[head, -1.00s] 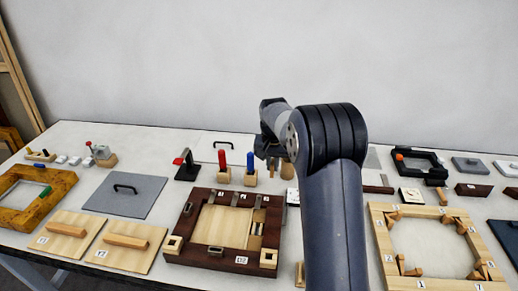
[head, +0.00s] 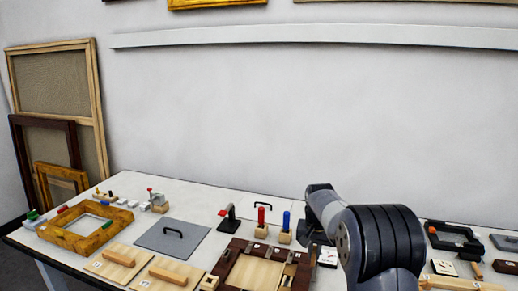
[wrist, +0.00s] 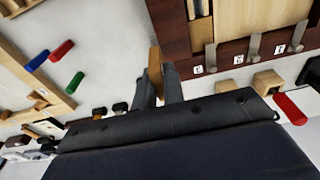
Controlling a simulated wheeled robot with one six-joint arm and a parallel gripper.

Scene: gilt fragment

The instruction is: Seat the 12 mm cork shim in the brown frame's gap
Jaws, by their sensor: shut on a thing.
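My gripper (wrist: 158,88) shows in the wrist view, shut on a thin tan piece that looks like the cork shim (wrist: 154,60). The shim stands out beyond the fingertips, close beside the outer edge of the brown frame (wrist: 176,35); I cannot tell whether they touch. Slots holding pale strips show in the frame at the top of the wrist view. In the head view the brown frame (head: 228,256) is at the bottom, partly cut off, with a pale panel inside. There my arm hides the gripper and shim.
Red (head: 262,217) and blue (head: 286,222) handled tools stand behind the brown frame. A grey board (head: 172,240) and an orange-brown frame (head: 68,238) lie left. A pale wooden frame (wrist: 30,75) with coloured pegs nearby is left in the wrist view. Bare table lies between the frames.

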